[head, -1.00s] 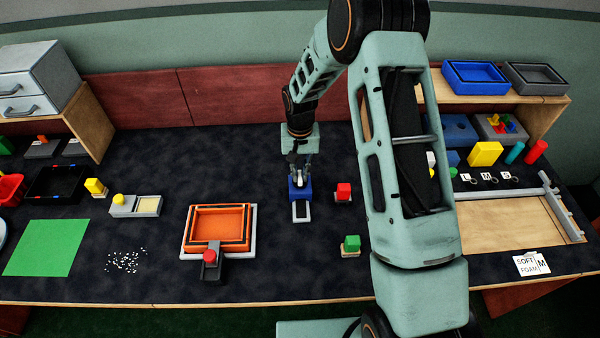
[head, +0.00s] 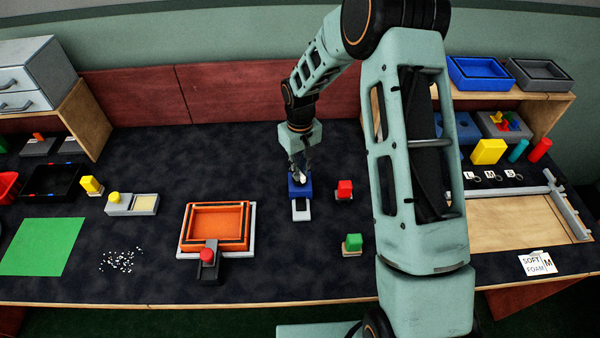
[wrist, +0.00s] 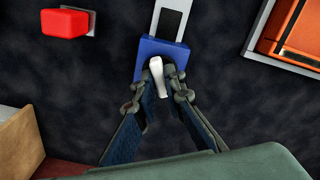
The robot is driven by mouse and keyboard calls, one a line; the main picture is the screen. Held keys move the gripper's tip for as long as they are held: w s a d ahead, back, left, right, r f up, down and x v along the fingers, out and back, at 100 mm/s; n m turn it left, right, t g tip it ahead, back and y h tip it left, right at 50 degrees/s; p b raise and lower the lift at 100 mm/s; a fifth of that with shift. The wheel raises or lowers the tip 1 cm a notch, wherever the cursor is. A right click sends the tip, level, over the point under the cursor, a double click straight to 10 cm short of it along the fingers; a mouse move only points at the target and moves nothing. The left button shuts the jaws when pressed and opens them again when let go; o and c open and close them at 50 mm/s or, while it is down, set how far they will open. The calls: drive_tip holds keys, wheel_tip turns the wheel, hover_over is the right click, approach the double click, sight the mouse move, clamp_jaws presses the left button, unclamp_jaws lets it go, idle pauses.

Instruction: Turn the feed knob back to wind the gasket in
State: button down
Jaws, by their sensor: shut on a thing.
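The feed unit is a small blue block (head: 300,191) on the table, left of the red button. It also shows in the wrist view (wrist: 165,48). A white knob (wrist: 157,73) stands on its near side in the wrist view. My gripper (wrist: 160,87) is shut on this knob, one finger on each side, and points down from above in the head view (head: 299,173). A pale plate (head: 301,214) runs out of the block towards the table's front. A dark strip, seemingly the gasket (wrist: 170,24), lies on it near the block. The part inside the block is hidden.
A red button (head: 344,188) stands close to the right and a green one (head: 352,242) nearer the front. An orange tray (head: 216,220) with a red-topped lever lies to the left. Table around the block is mostly clear.

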drive_tip(key=n+b, duration=0.1)
drive_tip(key=n, duration=1.1)
idle(0.6)
drive_tip(key=c, duration=2)
unclamp_jaws()
drive_tip(key=shift+r, duration=0.15)
wheel_tip(320, 180, up, 12)
drive_tip(key=shift+f, duration=0.1)
